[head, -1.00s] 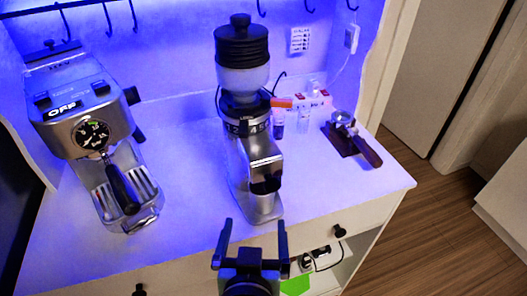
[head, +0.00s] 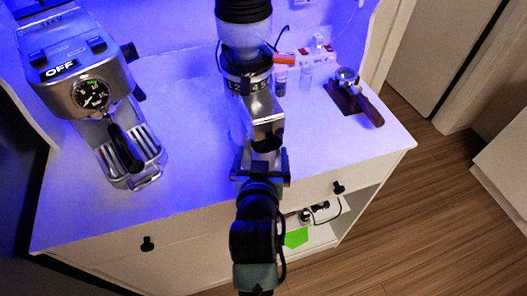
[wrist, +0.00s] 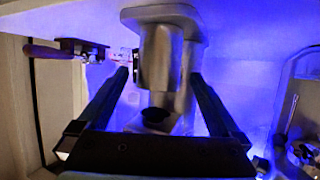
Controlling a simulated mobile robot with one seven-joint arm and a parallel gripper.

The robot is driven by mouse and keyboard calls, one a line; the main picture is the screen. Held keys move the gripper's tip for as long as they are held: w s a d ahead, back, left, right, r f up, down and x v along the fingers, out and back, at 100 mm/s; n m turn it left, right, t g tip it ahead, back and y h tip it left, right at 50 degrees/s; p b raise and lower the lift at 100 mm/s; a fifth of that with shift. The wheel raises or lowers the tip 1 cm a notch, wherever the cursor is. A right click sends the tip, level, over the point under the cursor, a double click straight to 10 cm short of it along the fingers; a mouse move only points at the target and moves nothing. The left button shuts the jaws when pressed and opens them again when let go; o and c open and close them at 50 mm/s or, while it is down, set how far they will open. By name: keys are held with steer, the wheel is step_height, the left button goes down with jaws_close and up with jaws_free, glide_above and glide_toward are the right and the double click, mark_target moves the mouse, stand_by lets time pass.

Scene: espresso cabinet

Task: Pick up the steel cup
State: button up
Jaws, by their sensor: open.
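The steel cup (wrist: 157,58) stands on the base of the grinder (wrist: 165,12), below its black spout (wrist: 156,115). The wrist view is upside down, so the base is at the top. My gripper (wrist: 158,76) is open, with one finger on each side of the cup in that view. I cannot tell whether either finger touches it. In the head view, my gripper (head: 261,160) is at the front of the grinder (head: 245,85) and hides most of the cup.
The espresso machine (head: 95,95) stands at left on the white cabinet (head: 200,215). A portafilter (head: 352,97) with a wooden handle rests at right. The countertop between machine and grinder is clear.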

steer(key=shift+x, duration=1.6)
steer(key=shift+d, duration=0.1)
steer(key=c, duration=1.5)
steer(key=shift+s+r, duration=0.15)
